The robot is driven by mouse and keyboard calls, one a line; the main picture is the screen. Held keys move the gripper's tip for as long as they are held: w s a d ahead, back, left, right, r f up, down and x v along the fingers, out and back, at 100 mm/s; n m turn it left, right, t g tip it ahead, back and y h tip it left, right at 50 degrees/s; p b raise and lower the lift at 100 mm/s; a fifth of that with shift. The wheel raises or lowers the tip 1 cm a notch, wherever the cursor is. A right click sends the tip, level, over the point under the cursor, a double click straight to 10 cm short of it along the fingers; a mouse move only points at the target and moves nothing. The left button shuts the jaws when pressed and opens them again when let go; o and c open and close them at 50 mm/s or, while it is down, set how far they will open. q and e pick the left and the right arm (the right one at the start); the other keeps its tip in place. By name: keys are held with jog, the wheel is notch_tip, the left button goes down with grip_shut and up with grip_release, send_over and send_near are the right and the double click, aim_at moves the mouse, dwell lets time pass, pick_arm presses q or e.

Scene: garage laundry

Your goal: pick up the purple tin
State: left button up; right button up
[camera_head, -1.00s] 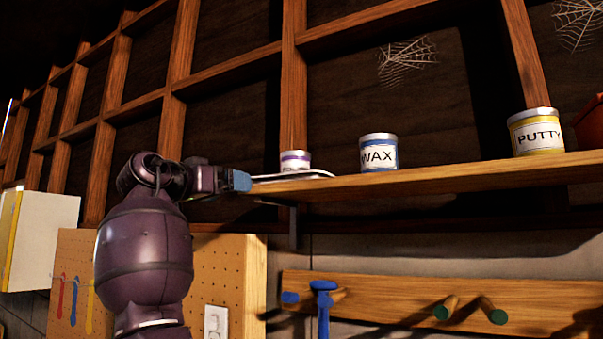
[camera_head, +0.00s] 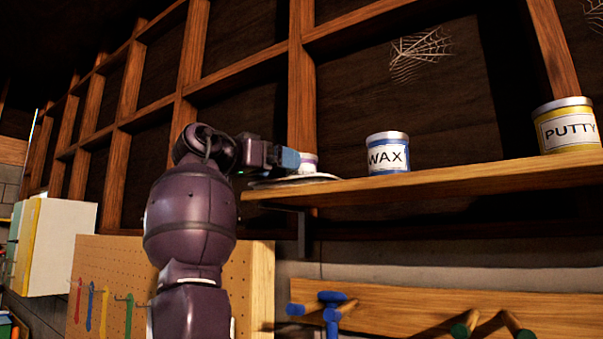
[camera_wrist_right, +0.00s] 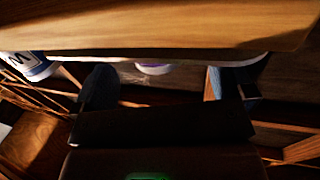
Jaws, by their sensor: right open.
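The purple tin (camera_head: 309,163), white with a purple band, stands at the left end of the wooden shelf (camera_head: 420,182). It is partly hidden behind my right gripper (camera_head: 290,159), which is at the shelf's left end. In the right wrist view, which is upside down, a small part of the purple tin (camera_wrist_right: 154,69) shows between the two spread fingers of the right gripper (camera_wrist_right: 157,85), past the shelf edge. The gripper is open with nothing between its fingertips. My left gripper is not in view.
A thin, pale, flat tray (camera_head: 292,181) lies by the tin on the shelf. A blue-and-white WAX tin (camera_head: 388,154) stands to the right, and a yellow PUTTY tin (camera_head: 566,126) farther right. Below are a peg rail (camera_head: 420,309) and pegboard (camera_head: 120,265).

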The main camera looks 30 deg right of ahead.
jog(key=shift+d+f+p, duration=0.1)
jog(key=shift+d+p, duration=0.5)
jog(key=shift+d, duration=2.05)
jog(key=shift+c, duration=0.2)
jog(key=c, duration=1.2)
jog(key=shift+o, duration=0.3)
jog(key=s+a+r, duration=0.1)
jog(key=a+r, duration=0.7)
jog(key=a, duration=0.6)
jog(key=shift+s, duration=0.4)
